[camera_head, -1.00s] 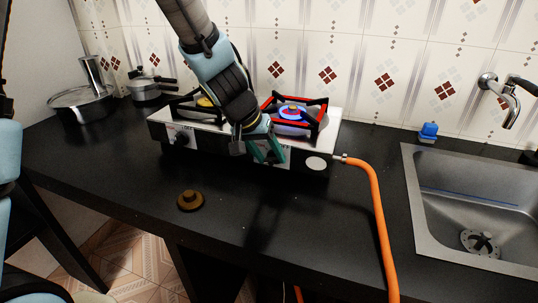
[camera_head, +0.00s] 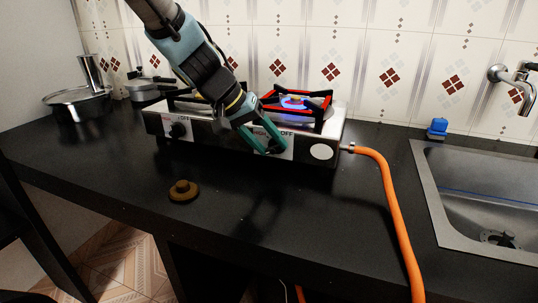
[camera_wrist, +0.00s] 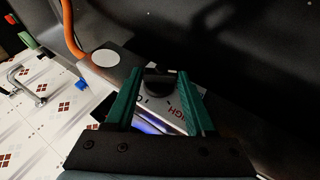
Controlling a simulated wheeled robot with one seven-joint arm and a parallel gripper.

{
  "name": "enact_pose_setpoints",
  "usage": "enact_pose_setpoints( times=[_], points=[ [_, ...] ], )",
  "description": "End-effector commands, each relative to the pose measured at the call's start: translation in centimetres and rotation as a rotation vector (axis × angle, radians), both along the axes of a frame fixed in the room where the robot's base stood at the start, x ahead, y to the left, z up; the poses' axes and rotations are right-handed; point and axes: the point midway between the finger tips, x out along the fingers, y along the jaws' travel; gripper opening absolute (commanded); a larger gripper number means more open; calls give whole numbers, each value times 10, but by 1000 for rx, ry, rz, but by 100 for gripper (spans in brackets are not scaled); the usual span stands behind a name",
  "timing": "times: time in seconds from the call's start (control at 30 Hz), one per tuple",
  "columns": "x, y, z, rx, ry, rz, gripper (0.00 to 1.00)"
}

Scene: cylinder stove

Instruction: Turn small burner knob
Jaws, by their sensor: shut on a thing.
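A two-burner stove (camera_head: 220,131) stands on the black counter. The right burner (camera_head: 295,103), under a red-and-black pan support, shows a blue flame. My gripper (camera_head: 264,147) is at the stove's front panel, with its green fingers shut on the black right knob (camera_wrist: 160,80). In the wrist view, the knob sits between the two fingers (camera_wrist: 160,76), with part of a "HIGH" label beside it. In the head view the fingers mostly cover this knob. The left knob (camera_head: 178,130) is free, beside an "OFF" label. I cannot tell which burner is the small one.
An orange hose (camera_head: 389,195) runs from the stove's right side over the counter edge. A brown round burner cap (camera_head: 183,193) lies on the counter in front. Pots (camera_head: 80,103) stand at the back left, and a sink (camera_head: 485,205) is at the right. The front counter is otherwise clear.

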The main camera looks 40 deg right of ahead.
Motion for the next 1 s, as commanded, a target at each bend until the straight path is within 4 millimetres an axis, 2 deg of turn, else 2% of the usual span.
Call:
enact_pose_setpoints(
  times=[0.37, 0.4, 0.63, 0.87, 1.0],
  points=[
    [0, 1, 0, -3, 7, -2, 0],
    [0, 1, 0, -3, 7, -2, 59],
    [0, 1, 0, -3, 7, -1, 85],
    [0, 1, 0, -4, 6, -1, 85],
    [2, 5, 7, -6, 5, 1, 85]
  ],
)
